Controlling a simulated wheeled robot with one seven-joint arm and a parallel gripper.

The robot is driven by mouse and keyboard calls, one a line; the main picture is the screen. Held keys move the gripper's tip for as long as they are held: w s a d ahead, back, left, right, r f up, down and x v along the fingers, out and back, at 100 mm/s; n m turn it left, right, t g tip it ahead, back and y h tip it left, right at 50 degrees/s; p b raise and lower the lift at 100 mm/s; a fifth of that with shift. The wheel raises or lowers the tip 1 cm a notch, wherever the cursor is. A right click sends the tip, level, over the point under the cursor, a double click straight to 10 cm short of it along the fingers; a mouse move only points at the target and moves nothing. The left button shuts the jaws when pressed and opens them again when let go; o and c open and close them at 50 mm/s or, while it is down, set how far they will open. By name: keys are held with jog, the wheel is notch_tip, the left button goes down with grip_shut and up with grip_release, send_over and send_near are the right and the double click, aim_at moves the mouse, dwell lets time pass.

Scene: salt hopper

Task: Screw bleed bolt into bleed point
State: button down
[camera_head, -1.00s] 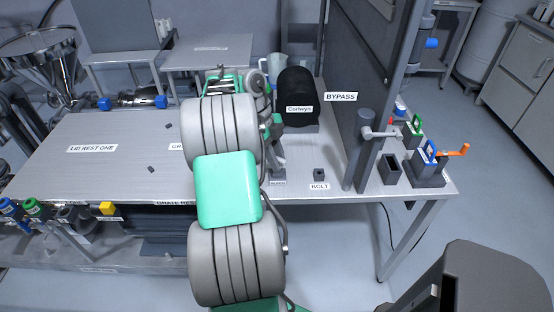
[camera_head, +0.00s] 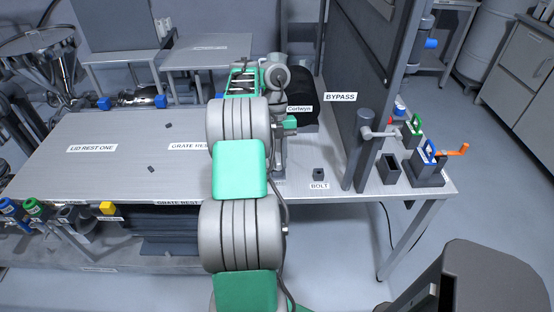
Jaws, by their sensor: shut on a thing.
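My gripper (camera_head: 287,123) shows only in part, beside the right edge of my arm. Its fingertips are largely hidden by my own arm and too small to make out clearly. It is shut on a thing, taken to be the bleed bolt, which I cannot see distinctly. It is over the table near a grey upright post (camera_head: 281,162). The bleed point cannot be picked out; my arm covers part of that area. A small dark block (camera_head: 319,174) stands behind the BOLT label (camera_head: 319,186), and no bolt is seen standing out of it.
A tall dark panel (camera_head: 365,80) marked BYPASS stands right of my gripper. A grey post with a handle (camera_head: 364,150) and an open dark holder (camera_head: 389,170) are at the right. A black rounded object (camera_head: 302,88) is behind. The table's left part (camera_head: 100,165) is mostly clear.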

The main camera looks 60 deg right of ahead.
aim_at(277, 152)
jog(key=shift+m, duration=0.3)
jog(key=c, duration=1.1)
grip_release()
jog(key=shift+c, duration=0.2)
jog(key=shift+r, duration=0.1)
jog(key=p+v, duration=0.6)
jog(key=p, duration=0.1)
jog(key=shift+r, duration=0.45)
jog(key=shift+d+r+p, duration=0.3)
jog(key=shift+r+p, duration=0.1)
jog(key=shift+p, duration=0.35)
jog(key=shift+w+f, duration=0.1)
